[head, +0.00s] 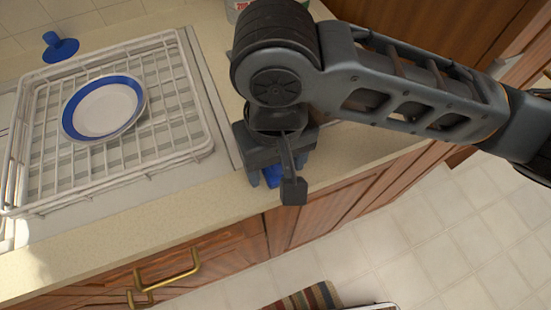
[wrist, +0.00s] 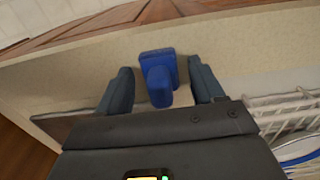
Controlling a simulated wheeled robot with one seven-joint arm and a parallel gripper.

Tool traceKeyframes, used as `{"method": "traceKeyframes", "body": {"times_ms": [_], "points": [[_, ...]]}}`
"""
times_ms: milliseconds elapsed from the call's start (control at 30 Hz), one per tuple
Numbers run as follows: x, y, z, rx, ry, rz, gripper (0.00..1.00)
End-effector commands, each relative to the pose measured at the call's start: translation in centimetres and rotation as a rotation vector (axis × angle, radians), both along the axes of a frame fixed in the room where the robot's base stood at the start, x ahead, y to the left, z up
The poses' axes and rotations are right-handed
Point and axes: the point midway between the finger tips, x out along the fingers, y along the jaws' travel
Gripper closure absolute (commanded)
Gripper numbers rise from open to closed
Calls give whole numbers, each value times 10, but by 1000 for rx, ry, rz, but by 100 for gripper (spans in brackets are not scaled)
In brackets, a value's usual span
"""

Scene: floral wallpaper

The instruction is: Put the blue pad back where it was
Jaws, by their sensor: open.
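A blue pad (wrist: 158,84) with a raised, handle-like part lies on the countertop in the wrist view. My gripper (wrist: 160,72) is open, with one finger on each side of the pad and a visible gap to both. In the head view my gripper (head: 276,172) points down at the counter's front edge, just right of the dish rack. Only a sliver of the pad (head: 271,178) shows there between the fingers; the gripper hides the rest.
A white wire dish rack (head: 190,105) holds a blue-rimmed plate (head: 106,110). A blue knobbed item (head: 60,47) is behind it. The counter (head: 225,195) ends close in front, above wooden cabinets (head: 215,250). A striped rug (head: 305,299) lies on the floor.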

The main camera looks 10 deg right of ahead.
Motion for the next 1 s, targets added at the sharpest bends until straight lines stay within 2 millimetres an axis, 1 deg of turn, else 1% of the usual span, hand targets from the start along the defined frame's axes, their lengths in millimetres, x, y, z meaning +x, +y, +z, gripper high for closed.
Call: {"method": "traceKeyframes", "body": {"times_ms": [167,267,333,467,700,833,1000], "points": [[0,0,1,0,0,0,33],[0,0,6,1,-2,0,33],[1,0,13,1,-2,-1,33],[0,1,36,2,-4,2,33],[1,0,88,-1,-6,1,33],[1,0,107,-1,-3,0,33],[0,0,120,-1,-1,0,33]]}}
